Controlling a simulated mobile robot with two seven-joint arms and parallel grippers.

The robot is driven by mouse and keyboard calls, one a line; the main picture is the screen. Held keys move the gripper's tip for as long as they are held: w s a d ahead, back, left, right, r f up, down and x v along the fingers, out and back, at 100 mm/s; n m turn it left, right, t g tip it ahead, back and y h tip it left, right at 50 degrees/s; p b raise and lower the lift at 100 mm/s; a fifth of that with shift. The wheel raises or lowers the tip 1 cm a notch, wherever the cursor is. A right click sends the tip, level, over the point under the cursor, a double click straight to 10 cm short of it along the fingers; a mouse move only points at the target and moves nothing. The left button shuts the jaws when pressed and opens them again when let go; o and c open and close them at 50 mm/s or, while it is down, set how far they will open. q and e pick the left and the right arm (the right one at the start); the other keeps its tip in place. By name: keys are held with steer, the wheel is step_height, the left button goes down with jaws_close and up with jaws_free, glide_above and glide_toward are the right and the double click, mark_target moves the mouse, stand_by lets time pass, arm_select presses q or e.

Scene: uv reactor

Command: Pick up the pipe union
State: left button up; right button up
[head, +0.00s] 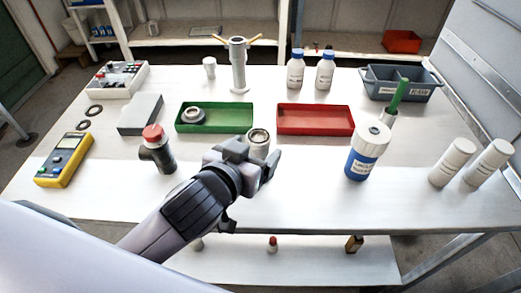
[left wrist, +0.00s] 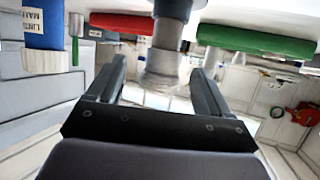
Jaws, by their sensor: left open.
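A grey metal fitting with a round open top (head: 258,141), which looks like the pipe union, stands upright on the white table in front of the trays. My left gripper (head: 262,165) is open at its near side, and its hand hides the fitting's lower part in the head view. In the left wrist view, which is upside down, the fitting (left wrist: 163,66) shows between and just beyond the two spread fingers (left wrist: 160,85). I cannot tell whether a finger touches it. My right gripper is not in view.
A dark elbow with a red cap (head: 157,150) is left, a blue-and-white container (head: 362,165) right. Clear table lies between them and the fitting.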

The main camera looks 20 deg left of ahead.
arm_select(q)
steer(key=shift+x, duration=2.65)
steer(key=shift+a, duration=0.15)
steer(key=c, duration=1.1)
steer(key=shift+c, duration=0.3)
steer(key=shift+r, duration=0.2)
